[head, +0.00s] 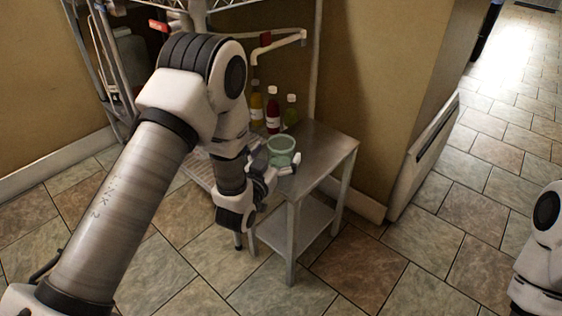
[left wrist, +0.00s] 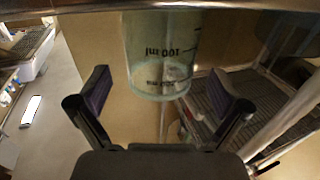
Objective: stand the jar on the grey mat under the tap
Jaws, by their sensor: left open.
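The jar (head: 281,146) is a pale green clear vessel standing at the near left part of a small metal table (head: 325,145). In the left wrist view the jar (left wrist: 158,55) shows upside down, with dark volume marks, between and beyond the two fingers. My left gripper (head: 279,172) is open just in front of the jar, its fingers apart, with no clear contact visible. A white pipe (head: 283,43) with a red part, perhaps the tap, comes out behind the table. I cannot make out the grey mat for certain; my arm covers part of that area. My right gripper is out of view.
Bottles with yellow (head: 256,108), red (head: 273,112) and green (head: 290,113) contents stand behind the jar. A wire rack (head: 85,50) is at the back left. The table's right side is bare. A wall corner rises to its right.

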